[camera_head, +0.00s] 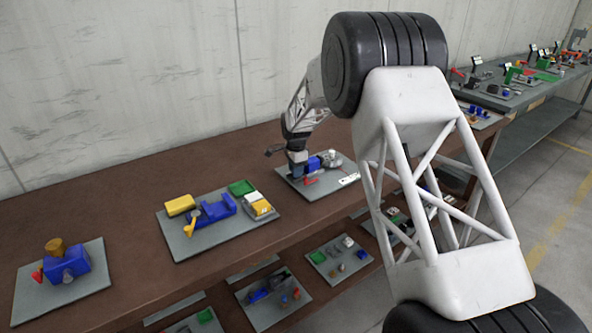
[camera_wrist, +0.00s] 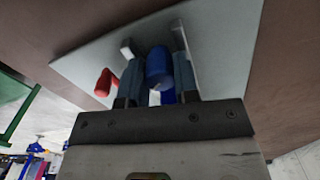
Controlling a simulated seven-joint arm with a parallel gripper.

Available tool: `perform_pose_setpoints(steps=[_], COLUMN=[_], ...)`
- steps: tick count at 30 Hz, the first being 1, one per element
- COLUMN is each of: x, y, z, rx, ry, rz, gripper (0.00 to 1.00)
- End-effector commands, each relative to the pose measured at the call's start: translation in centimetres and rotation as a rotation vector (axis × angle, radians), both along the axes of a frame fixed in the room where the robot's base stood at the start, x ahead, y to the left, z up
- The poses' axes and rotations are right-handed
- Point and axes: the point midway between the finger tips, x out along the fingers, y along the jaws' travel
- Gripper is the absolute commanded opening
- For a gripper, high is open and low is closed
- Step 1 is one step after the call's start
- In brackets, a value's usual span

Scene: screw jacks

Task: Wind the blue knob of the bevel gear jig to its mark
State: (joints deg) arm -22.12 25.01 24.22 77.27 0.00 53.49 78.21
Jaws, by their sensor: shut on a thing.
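The bevel gear jig seems to be the grey plate (camera_head: 292,187) under my gripper (camera_head: 297,168), with blue, red and pale parts on it. In the wrist view my gripper (camera_wrist: 157,58) has a finger on each side of a rounded blue part, which looks like the blue knob (camera_wrist: 158,70), and is shut on it. More blue shows below the knob. A red handle-like part (camera_wrist: 104,83) lies left of the fingers; it also shows in the head view (camera_head: 310,181). A pale cylinder (camera_head: 332,156) stands to the right. I cannot make out the mark.
A plate with blue, yellow and green parts (camera_head: 175,245) lies to the left on the brown bench (camera_head: 130,277). Another plate with a blue block (camera_head: 68,263) is farther left. A lower shelf holds more plates (camera_head: 270,310). Bare bench separates the upper plates.

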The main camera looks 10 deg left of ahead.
Motion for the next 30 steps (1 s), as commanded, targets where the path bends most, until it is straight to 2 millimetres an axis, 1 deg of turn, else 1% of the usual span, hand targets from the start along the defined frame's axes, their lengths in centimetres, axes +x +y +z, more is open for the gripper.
perform_pose_setpoints(steps=[6,7,8,9,20,26,30], x=[0.0,0.0,0.0,0.0,0.0,0.0,0.0], y=[0.0,0.0,0.0,0.0,0.0,0.0,0.0], z=[0.1,0.1,0.1,0.1,0.3,1.8,3.4], rx=[0.001,0.001,0.001,0.001,0.001,0.001,0.001], ry=[-0.001,-0.001,-0.001,-0.001,-0.001,-0.001,-0.002], rz=[0.001,0.001,0.001,0.001,0.001,0.001,0.001], gripper=[0.05,0.33,0.38,0.39,0.39,0.39,0.39])
